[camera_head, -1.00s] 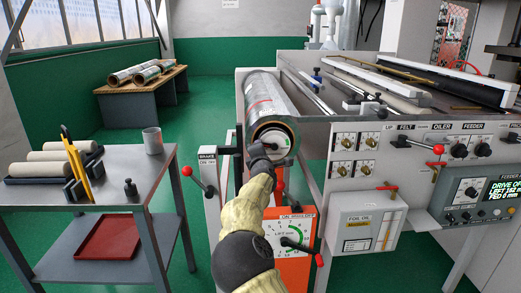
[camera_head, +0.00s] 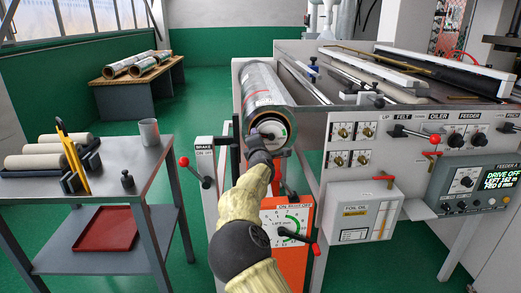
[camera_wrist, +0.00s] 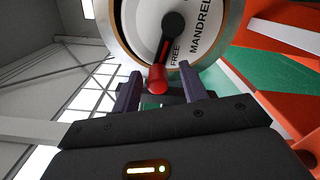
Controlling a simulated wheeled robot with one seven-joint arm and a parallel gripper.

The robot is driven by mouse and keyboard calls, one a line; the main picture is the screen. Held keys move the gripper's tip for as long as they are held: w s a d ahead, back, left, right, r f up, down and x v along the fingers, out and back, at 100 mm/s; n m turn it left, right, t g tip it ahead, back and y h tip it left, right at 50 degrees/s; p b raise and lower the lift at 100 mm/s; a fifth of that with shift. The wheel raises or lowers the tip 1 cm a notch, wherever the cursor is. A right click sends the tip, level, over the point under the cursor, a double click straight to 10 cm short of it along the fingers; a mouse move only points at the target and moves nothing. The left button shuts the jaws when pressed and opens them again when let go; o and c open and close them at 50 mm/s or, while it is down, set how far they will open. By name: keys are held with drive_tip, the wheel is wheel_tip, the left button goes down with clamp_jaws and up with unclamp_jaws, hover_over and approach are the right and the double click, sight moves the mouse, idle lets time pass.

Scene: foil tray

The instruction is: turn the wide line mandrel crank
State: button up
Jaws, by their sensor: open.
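The mandrel crank (camera_wrist: 166,50) shows in the wrist view as a short black and red arm on a white round face lettered FREE and MANDREL. Its red knob (camera_wrist: 157,80) points down toward me, between my two fingers. My gripper (camera_wrist: 160,90) is open, one finger on each side of the knob, with gaps visible on both sides. In the head view my gripper (camera_head: 259,146) is at the lower left of the white end face (camera_head: 277,130) of the foil roll. It partly hides the crank there.
An orange lift panel (camera_head: 287,226) with a lever stands just below the roll, close to my arm. The brake lever (camera_head: 195,173) is to the left. The foil oil box (camera_head: 362,212) and machine panel are right. A steel table (camera_head: 135,165) stands left, with green floor between.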

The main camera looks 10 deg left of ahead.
drive_tip(key=v, duration=1.7)
drive_tip(key=shift+s+r, duration=0.2)
drive_tip(key=shift+s, duration=0.05)
drive_tip(key=s+d+f+m+g+h, duration=0.2)
drive_tip(key=d+f+m+g+h, duration=0.1)
drive_tip(key=d+f+m, duration=0.65)
drive_tip(key=s+d+f+m+g+h, duration=0.1)
drive_tip(key=d+f+m+g+h, duration=0.4)
drive_tip(key=d, duration=0.7)
drive_tip(key=s+d+f+m+g+y, duration=0.1)
drive_tip(key=s+d+m+g, duration=0.2)
drive_tip(key=s, duration=0.5)
drive_tip(key=s+d+f+m+g+y, duration=0.15)
drive_tip(key=s+m, duration=0.25)
drive_tip(key=s, duration=0.5)
drive_tip(key=s+d+f+m+g+y, duration=0.1)
drive_tip(key=s+d+f+m+g, duration=0.2)
drive_tip(key=s, duration=0.5)
wheel_tip(320, 180, up, 30)
drive_tip(key=p, duration=2.8)
drive_tip(key=shift+d+f+t, duration=0.15)
drive_tip(key=shift+t, duration=0.2)
